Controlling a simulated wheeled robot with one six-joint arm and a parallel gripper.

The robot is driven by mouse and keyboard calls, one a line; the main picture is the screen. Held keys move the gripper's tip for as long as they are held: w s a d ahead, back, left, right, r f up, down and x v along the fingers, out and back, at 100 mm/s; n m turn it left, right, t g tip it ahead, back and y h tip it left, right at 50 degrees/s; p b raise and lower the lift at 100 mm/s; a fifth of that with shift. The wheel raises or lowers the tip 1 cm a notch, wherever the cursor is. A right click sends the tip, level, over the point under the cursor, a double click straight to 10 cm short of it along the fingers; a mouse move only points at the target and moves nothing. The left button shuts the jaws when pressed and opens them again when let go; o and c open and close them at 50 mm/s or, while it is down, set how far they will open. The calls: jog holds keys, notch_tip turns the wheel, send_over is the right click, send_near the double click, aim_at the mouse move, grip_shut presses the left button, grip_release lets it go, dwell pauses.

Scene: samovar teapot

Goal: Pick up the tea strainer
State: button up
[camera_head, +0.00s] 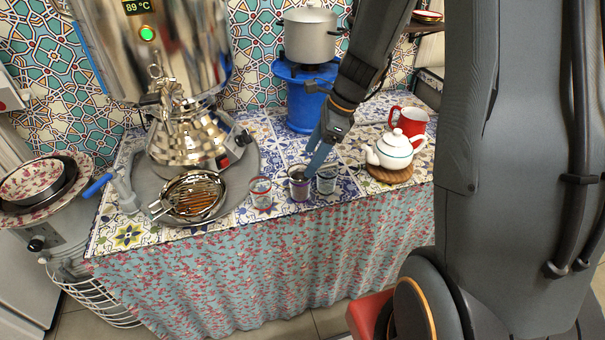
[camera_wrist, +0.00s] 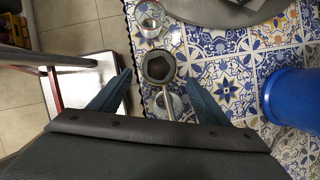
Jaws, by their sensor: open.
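The tea strainer (camera_wrist: 158,66) shows in the wrist view as a small round dark bowl with a pale rim. Its thin handle runs toward my gripper, over a glass (camera_wrist: 177,105). It appears to rest on the middle glass (camera_head: 299,190) of a row of three. My gripper (camera_wrist: 159,77) is open, with one blue finger on each side of the strainer and nothing held. In the head view my gripper (camera_head: 314,163) points down just above the middle glass and hides part of the strainer there.
Other glasses stand left (camera_head: 260,194) and right (camera_head: 326,180) of the middle one. A blue stand (camera_head: 303,110) is behind; a white teapot (camera_head: 394,150) and red mug (camera_head: 411,122) are right.

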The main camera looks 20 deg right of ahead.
aim_at(300, 178)
jog(key=x, duration=0.5)
jog(key=shift+s+p, duration=0.15)
jog(key=shift+p, duration=0.25)
jog(key=c, duration=1.1)
